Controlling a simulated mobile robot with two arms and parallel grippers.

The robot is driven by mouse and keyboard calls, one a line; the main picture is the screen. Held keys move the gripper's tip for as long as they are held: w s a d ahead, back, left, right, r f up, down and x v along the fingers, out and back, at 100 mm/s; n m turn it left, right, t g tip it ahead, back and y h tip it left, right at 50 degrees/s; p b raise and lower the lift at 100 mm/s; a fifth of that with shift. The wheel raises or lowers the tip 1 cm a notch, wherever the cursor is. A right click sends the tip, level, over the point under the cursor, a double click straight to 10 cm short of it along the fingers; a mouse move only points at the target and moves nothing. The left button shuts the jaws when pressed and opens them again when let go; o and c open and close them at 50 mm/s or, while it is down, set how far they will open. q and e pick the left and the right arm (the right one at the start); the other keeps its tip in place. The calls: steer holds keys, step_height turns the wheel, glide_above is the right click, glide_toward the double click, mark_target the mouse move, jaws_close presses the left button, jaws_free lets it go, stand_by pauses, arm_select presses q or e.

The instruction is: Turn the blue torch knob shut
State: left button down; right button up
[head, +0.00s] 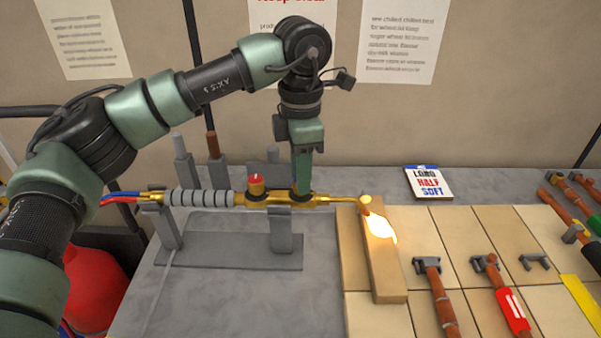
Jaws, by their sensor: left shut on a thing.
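A brass torch (323,200) lies across a grey stand (281,228), its nozzle pointing right, with a bright glow at the tip. A red-topped brass knob (256,186) stands on the torch body. My left gripper (302,188) comes down from above onto the torch body, right of the red knob. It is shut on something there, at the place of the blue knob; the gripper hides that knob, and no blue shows. My right gripper is not in view.
Hammers (438,295) lie on the tiles. A small sign (428,182) lies behind. A red cylinder (98,290) stands at lower left.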

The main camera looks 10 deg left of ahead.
arm_select(q)
steer(key=c, duration=1.1)
jaws_free()
steer(key=shift+d, duration=0.1)
steer(key=shift+r, duration=0.1)
step_height(320, 180, up, 8)
steer(key=shift+f+b, duration=0.2)
steer(key=shift+b, duration=0.45)
